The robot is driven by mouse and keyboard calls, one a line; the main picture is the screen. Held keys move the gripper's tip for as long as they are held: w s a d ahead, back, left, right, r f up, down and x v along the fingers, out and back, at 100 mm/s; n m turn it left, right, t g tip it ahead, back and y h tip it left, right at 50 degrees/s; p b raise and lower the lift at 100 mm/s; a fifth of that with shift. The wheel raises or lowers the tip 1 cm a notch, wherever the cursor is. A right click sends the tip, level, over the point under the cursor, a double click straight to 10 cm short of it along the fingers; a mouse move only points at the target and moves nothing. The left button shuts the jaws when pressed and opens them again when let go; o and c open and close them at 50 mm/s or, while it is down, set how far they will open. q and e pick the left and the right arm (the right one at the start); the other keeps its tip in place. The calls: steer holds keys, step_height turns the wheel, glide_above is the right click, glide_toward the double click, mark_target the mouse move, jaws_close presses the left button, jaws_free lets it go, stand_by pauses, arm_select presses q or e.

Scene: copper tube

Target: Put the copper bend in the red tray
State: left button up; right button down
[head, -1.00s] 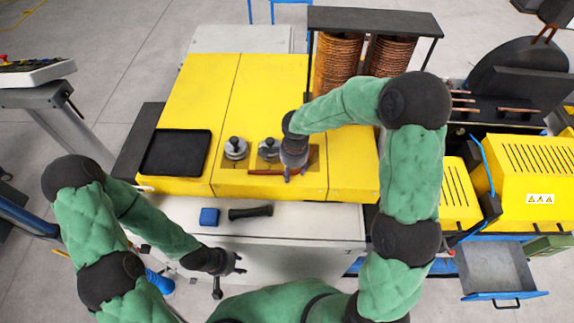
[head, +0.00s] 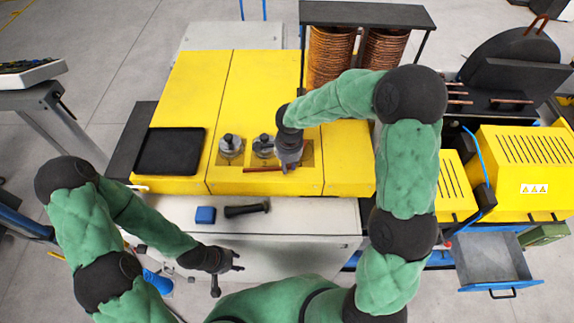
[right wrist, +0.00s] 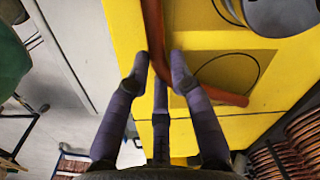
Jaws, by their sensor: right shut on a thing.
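The copper bend (head: 262,169) is a reddish-brown bent tube at the front edge of a recess in the yellow machine top. In the right wrist view the bend (right wrist: 153,25) runs between my fingertips and turns off to the right. My right gripper (right wrist: 160,68) is shut on it near its corner, low over the yellow top; the gripper also shows in the head view (head: 288,168). My left gripper (head: 238,262) is open and empty in front of the white cabinet. I see no red tray; a black tray (head: 170,151) lies on the machine's left.
Two grey round fixtures (head: 230,146) stand left of my right gripper. A blue block (head: 205,215) and a black handle-like piece (head: 247,210) lie on the white ledge (head: 310,215). Copper coils (head: 330,60) stand behind. A grey drawer (head: 490,260) is open at right.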

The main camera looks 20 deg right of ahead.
steer(key=shift+w+r, duration=0.1)
steer(key=shift+r, duration=0.4)
steer(key=s+a+r+b, duration=0.4)
steer(key=s+r, duration=0.7)
steer(key=s, duration=0.2)
steer(key=shift+s+r, duration=0.15)
steer(key=shift+s, duration=0.25)
